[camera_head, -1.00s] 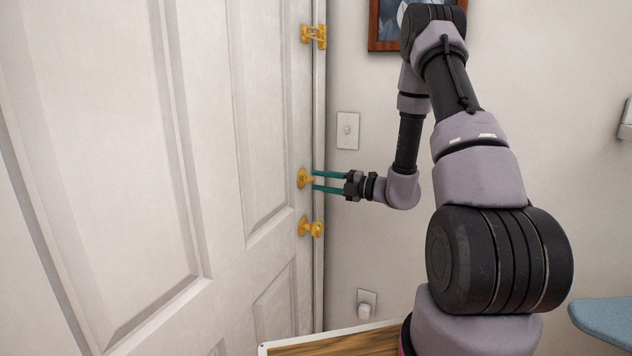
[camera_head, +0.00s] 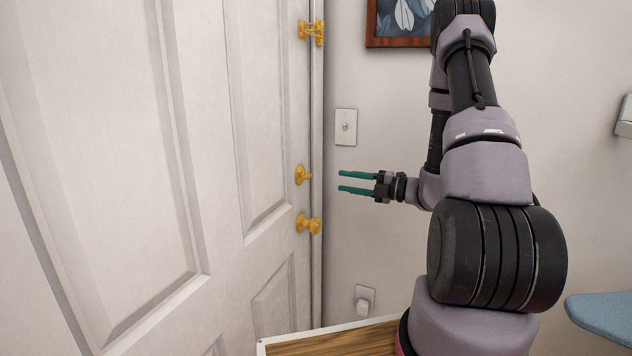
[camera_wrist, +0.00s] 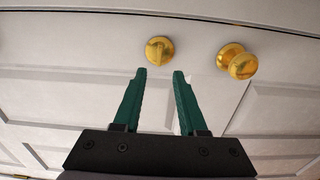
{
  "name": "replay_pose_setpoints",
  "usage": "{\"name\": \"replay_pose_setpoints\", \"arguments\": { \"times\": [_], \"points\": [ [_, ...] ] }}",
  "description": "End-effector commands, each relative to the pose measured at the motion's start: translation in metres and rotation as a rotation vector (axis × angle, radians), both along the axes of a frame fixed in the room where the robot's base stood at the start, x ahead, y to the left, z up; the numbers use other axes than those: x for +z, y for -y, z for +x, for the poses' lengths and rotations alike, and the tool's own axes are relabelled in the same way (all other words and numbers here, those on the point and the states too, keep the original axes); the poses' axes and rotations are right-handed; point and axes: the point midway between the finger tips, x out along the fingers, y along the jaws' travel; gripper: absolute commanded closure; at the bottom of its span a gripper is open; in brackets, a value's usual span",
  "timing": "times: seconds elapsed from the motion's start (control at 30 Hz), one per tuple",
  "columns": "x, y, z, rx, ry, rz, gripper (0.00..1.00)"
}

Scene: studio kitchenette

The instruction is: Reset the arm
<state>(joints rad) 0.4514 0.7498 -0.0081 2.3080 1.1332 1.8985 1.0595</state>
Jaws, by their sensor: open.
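My gripper (camera_head: 341,181) is open and empty, with two green fingers pointing left toward the white door (camera_head: 100,150). A clear gap lies between its fingertips and the brass thumb-turn lock (camera_head: 302,175) on the door's edge. In the wrist view my gripper (camera_wrist: 159,74) shows both fingers apart with nothing between them. The thumb-turn lock (camera_wrist: 158,50) appears just beyond the fingertips there, and the round brass knob (camera_wrist: 238,61) is to its right. In the head view the knob (camera_head: 309,224) sits below the lock. The door looks closed against its frame.
A brass latch (camera_head: 311,32) is high on the door edge. A light switch (camera_head: 346,127) and a plug in an outlet (camera_head: 364,300) are on the wall. A wooden surface (camera_head: 330,344) is below, a blue board (camera_head: 603,318) at right, and a framed picture (camera_head: 398,42) above.

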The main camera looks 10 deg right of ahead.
Motion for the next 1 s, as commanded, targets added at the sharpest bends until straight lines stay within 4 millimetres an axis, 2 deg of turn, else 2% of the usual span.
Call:
{"name": "replay_pose_setpoints", "arguments": {
  "times": [0.13, 0.27, 0.4, 0.57, 0.77, 1.0],
  "points": [
    [0.013, -0.011, -0.006, 0.051, 0.053, -0.055, 0.59],
    [0.046, -0.039, -0.027, 0.204, 0.217, -0.22, 0.59],
    [0.082, -0.072, -0.068, 0.433, 0.483, -0.468, 0.59],
    [0.11, -0.092, -0.117, 0.693, 0.815, -0.749, 0.59],
    [0.133, -0.094, -0.169, 1.008, 1.252, -1.087, 0.59],
    [0.163, -0.072, -0.211, 1.387, 1.781, -1.488, 0.59]
  ]
}}
